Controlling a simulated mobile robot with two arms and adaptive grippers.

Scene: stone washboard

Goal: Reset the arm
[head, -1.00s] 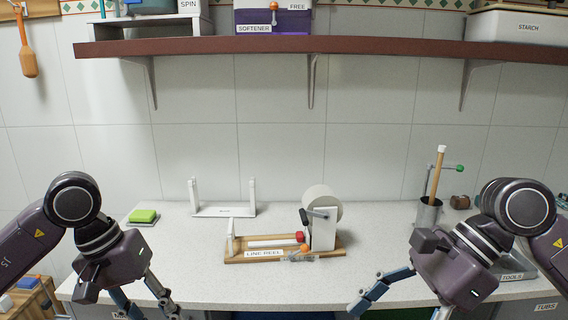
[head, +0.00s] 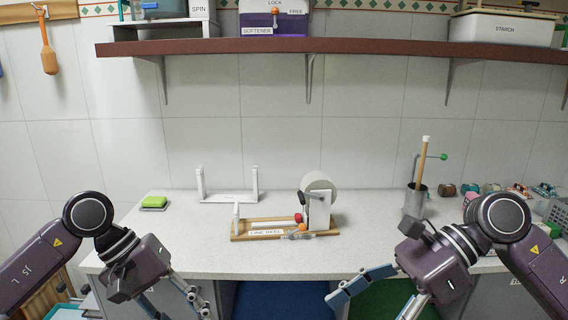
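My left gripper (head: 180,308) is at the lower left, in front of the counter's front edge. Its fingers are spread apart and nothing shows between them. My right gripper (head: 372,300) is at the lower right, also in front of the counter edge. Its fingers are spread wide with nothing seen between them. The lower ends of both grippers run close to or past the bottom of the picture. Both arms are bent, with the grippers pointing down.
On the counter (head: 200,250) stand a line reel (head: 285,232), a white stand (head: 228,197), a green sponge (head: 154,201) and a metal cup (head: 416,199) with a stick. A brown shelf (head: 340,46) runs above. The counter's front middle is clear.

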